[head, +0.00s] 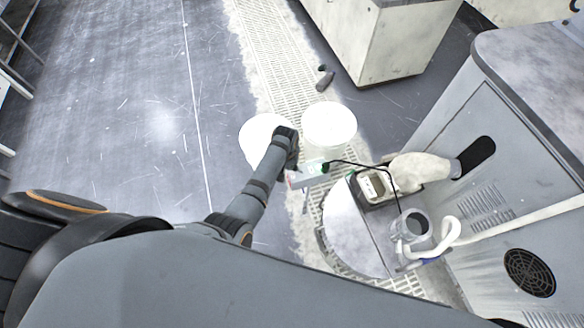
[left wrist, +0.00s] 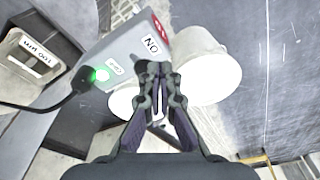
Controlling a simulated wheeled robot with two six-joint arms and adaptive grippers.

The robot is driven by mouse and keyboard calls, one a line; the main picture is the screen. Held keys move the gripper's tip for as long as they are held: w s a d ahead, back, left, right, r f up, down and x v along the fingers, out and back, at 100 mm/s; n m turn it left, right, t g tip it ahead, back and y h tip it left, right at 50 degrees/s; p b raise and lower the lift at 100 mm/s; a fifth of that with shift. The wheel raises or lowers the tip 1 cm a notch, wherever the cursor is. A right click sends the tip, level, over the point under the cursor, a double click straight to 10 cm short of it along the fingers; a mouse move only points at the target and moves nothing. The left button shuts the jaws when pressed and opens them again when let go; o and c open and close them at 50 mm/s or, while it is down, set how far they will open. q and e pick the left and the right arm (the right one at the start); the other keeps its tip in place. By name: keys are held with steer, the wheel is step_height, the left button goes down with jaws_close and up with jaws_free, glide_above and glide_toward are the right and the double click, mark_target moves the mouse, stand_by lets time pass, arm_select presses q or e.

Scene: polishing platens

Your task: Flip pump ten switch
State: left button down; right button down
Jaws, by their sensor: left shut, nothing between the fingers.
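A grey switch box (left wrist: 130,55) shows in the left wrist view with ON and OFF labels, a lit green lamp (left wrist: 102,74) and a red part near its far end. It also shows in the head view (head: 312,173), beside the gripper. My left gripper (left wrist: 153,70) is shut and empty, its fingertips beside the box near the ON label. Whether they touch it, I cannot tell. In the head view, my left gripper (head: 290,158) is at the box's left end. The switch lever itself is not clear, and the fingers may hide part of it. My right gripper is out of view.
White buckets (head: 329,124) stand behind the box. A black cable runs from it past a pump unit (head: 375,186) with a small display. A round platen (head: 352,228) and a clear cup (head: 413,225) are nearer. A grey cabinet (head: 480,150) stands at right; open floor lies left.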

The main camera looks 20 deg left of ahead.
arm_select(q)
steer(key=shift+s+f+b, duration=0.1)
steer(key=shift+f+b, duration=0.35)
steer(key=shift+f, duration=0.2)
stand_by(0.4)
step_height(320, 180, up, 7)
steer(key=p, duration=0.8)
stand_by(0.4)
steer(key=s+a+f, duration=0.3)
steer(key=s+f, duration=0.7)
steer(key=f, duration=0.1)
steer(key=s+a+f, duration=0.3)
steer(key=s+f, duration=0.1)
steer(key=s, duration=0.6)
steer(key=s+a+f, duration=0.3)
steer(key=s+f, duration=0.1)
steer(key=s, duration=0.6)
steer(key=s+a+f+m, duration=0.1)
steer(key=s+a+f, duration=0.3)
steer(key=s, duration=0.6)
steer(key=shift+g+y, duration=0.3)
